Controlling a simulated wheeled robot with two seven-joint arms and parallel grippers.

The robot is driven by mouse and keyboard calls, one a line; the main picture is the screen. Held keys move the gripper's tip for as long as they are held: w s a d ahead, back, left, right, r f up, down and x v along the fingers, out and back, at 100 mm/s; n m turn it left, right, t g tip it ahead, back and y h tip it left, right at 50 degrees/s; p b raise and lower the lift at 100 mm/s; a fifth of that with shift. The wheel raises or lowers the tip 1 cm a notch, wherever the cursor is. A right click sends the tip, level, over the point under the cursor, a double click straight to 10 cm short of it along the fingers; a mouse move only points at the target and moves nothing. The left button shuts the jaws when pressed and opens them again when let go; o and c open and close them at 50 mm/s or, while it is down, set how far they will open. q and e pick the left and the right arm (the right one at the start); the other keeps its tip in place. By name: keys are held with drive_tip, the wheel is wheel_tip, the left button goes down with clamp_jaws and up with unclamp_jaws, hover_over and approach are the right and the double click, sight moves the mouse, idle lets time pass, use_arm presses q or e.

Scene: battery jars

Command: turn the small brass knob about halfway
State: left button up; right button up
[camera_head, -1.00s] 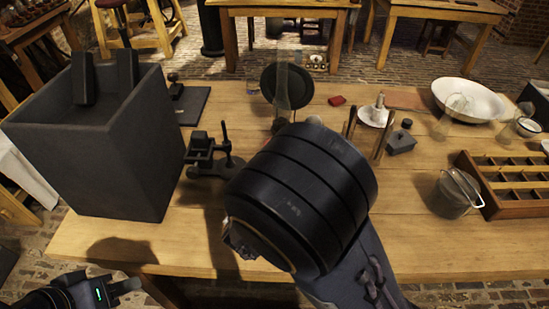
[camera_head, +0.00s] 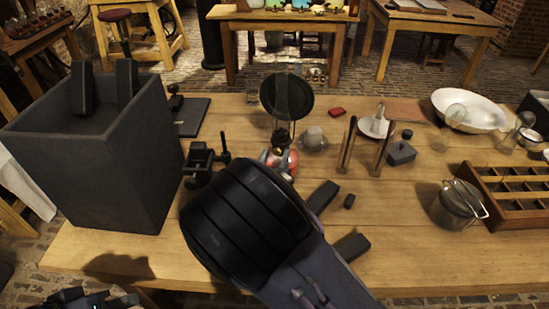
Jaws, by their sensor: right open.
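A small lamp stands mid-table, with a brass burner (camera_head: 281,142), a clear chimney and a dark round reflector (camera_head: 287,97) behind it. The small brass knob cannot be made out on its own. My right arm's thick black banded joint covers the table just in front of the lamp. My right gripper (camera_head: 352,212) appears as two dark, parallel, spread fingers to the right of that joint, apart from the lamp; its body is hidden. It is open with nothing held. My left gripper (camera_head: 100,297) is at the bottom left edge, mostly cut off.
A tall dark box (camera_head: 95,165) fills the left. A small black clamp-like device (camera_head: 203,162) stands beside it.

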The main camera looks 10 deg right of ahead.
clamp_jaws()
